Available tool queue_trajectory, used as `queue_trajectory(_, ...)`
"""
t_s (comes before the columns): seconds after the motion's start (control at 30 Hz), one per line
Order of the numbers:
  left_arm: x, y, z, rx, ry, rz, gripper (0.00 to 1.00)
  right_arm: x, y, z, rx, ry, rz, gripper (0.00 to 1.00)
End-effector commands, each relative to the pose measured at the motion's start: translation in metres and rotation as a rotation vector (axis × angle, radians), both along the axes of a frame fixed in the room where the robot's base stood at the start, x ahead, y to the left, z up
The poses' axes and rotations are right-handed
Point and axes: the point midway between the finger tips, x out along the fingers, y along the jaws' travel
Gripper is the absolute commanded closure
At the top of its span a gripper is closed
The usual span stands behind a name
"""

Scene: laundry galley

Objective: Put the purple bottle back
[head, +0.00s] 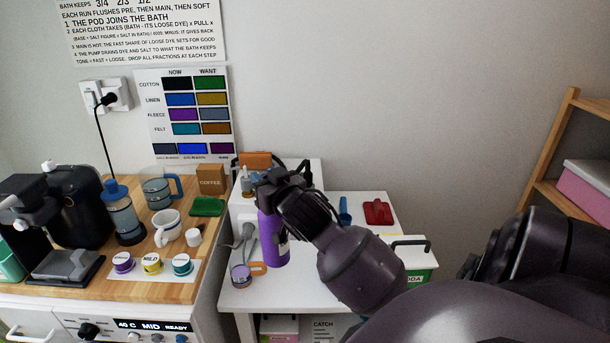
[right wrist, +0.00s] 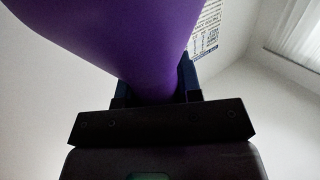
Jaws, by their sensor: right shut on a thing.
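The purple bottle (head: 272,238) stands upright in the head view, over the left part of the white side table (head: 315,284). My right gripper (head: 268,187) is at the bottle's top and hides it. In the right wrist view the purple bottle (right wrist: 125,35) fills the upper left, and the right gripper (right wrist: 155,85) is shut on its narrower end. I cannot tell whether the bottle's base touches the table. My left gripper is in neither view.
A small cup with utensils (head: 241,275) stands close left of the bottle. A blue scoop (head: 345,211), a red item (head: 378,212) and a green-and-white box (head: 412,258) are to the right. The wooden counter (head: 190,268) at left holds a mug (head: 167,227), a blue-lidded press (head: 124,215) and several pods.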

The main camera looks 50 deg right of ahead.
Motion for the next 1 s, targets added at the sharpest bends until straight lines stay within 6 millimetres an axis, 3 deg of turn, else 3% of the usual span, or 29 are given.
queue_trajectory(0.23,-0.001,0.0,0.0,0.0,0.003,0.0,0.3,-0.006,-0.052,0.038,-0.007,-0.012,-0.103,1.0)
queue_trajectory(0.5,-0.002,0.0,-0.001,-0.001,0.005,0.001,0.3,-0.015,-0.088,0.055,-0.007,-0.017,-0.188,1.0)
queue_trajectory(0.87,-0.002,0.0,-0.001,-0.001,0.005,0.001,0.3,-0.02,-0.099,0.048,-0.013,-0.028,-0.235,1.0)
queue_trajectory(1.0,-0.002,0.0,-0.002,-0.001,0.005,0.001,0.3,-0.021,-0.1,0.036,-0.013,-0.032,-0.239,1.0)
